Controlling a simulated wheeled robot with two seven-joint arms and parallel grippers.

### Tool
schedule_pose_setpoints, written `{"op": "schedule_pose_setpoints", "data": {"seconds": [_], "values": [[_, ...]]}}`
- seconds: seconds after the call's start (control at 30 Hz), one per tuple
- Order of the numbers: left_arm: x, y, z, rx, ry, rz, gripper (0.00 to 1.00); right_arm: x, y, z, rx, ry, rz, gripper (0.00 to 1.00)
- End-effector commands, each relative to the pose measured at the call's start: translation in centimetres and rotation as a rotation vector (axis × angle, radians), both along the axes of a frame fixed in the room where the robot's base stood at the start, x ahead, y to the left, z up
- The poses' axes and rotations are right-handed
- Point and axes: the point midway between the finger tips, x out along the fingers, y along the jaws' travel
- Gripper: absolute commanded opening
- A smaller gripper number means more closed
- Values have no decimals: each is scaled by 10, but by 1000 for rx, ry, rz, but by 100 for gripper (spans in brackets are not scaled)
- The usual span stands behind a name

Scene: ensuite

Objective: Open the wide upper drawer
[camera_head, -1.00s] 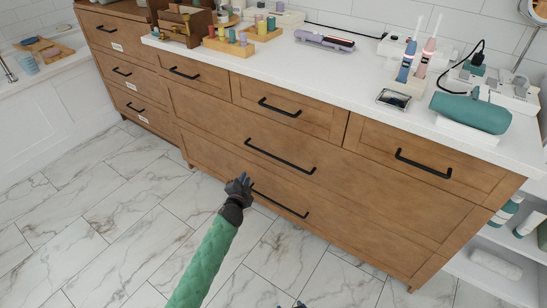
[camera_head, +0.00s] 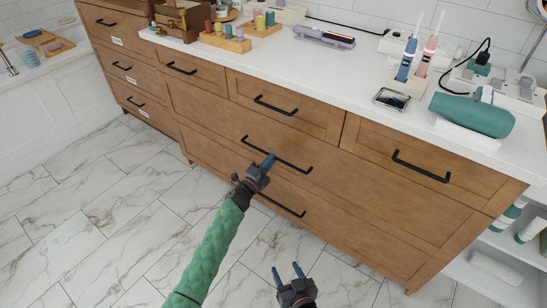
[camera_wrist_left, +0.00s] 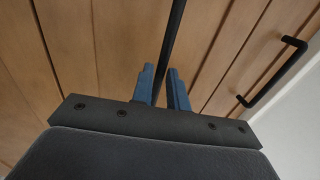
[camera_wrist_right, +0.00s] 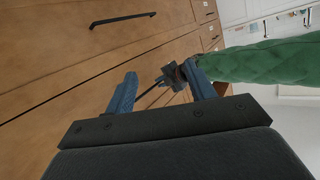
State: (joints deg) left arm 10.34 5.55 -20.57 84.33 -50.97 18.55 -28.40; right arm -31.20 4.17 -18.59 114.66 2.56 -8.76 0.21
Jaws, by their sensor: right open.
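The wide upper drawer (camera_head: 350,185) is in the wooden cabinet, below a row of smaller drawers; its front looks closed. Its black bar handle (camera_head: 296,165) is partly covered by my left gripper (camera_head: 268,162). In the left wrist view the handle bar (camera_wrist_left: 175,35) runs between the two blue fingers, which are close together on it. My right gripper (camera_head: 287,269) is open and empty, low in front of the cabinet and away from the handle. The right wrist view shows my left gripper (camera_wrist_right: 172,76) at the handle.
The wide lower drawer's handle (camera_head: 283,206) is just below my left gripper. An open shelf (camera_head: 490,270) stands at right. The marble floor (camera_head: 110,220) in front is clear.

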Motion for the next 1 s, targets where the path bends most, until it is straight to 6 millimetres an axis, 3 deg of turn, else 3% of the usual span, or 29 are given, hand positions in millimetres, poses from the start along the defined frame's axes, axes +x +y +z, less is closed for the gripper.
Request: {"op": "schedule_pose_setpoints", "data": {"seconds": [0.2, 0.57, 0.67, 1.0], "values": [[17, -13, 4, 0, 0, 1, 16, 5, 1, 11, 8, -35, -3, 55], [21, -15, 5, 0, 1, 1, 16, 6, 0, 14, 10, -45, -4, 55], [21, -15, 5, 0, 1, 1, 0, 6, 1, 14, 10, -45, -4, 55], [19, -14, 5, 0, 1, 1, 0, 5, 1, 13, 8, -37, -3, 55]]}}
